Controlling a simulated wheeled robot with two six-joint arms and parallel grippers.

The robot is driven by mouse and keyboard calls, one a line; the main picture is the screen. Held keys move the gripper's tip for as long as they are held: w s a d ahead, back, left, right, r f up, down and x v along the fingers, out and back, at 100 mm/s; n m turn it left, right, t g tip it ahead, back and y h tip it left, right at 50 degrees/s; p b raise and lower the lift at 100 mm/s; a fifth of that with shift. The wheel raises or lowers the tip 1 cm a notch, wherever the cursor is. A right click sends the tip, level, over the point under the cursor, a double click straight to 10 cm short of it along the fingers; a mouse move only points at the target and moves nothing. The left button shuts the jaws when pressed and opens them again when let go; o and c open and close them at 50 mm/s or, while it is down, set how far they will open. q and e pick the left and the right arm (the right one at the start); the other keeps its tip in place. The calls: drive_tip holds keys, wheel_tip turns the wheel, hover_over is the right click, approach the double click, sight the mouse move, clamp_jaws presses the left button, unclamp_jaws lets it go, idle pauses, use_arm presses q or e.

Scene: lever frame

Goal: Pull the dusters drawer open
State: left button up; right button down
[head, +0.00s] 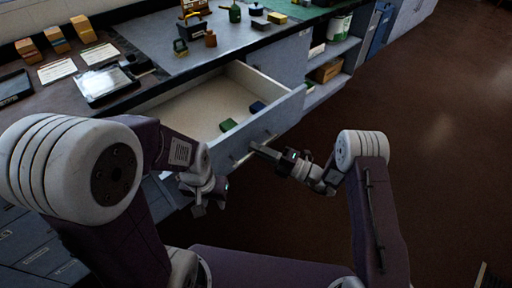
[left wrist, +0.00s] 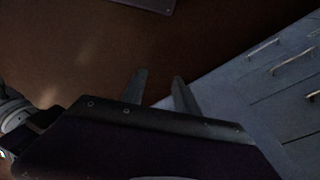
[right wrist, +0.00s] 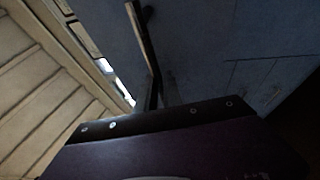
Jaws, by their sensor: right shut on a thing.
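A wide drawer (head: 285,118) stands pulled out from under the counter, its pale inside showing. My right gripper (head: 256,147) is shut on this handle. My left gripper (head: 198,208) hangs below and left of the drawer front, empty; its fingers stand apart in the left wrist view (left wrist: 158,88). No label is readable.
The counter (head: 190,60) above carries papers, a tablet (head: 105,84), orange blocks (head: 57,38) and small tins. Open shelves (head: 330,70) stand right of the drawer. Closed drawers (head: 35,240) are at lower left. The brown floor (head: 430,150) at right is clear.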

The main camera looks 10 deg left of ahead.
drive_tip(key=c, duration=1.8)
unclamp_jaws()
drive_tip(key=shift+o, duration=0.2)
drive_tip(key=p+v, duration=0.1)
drive_tip(key=v, duration=0.8)
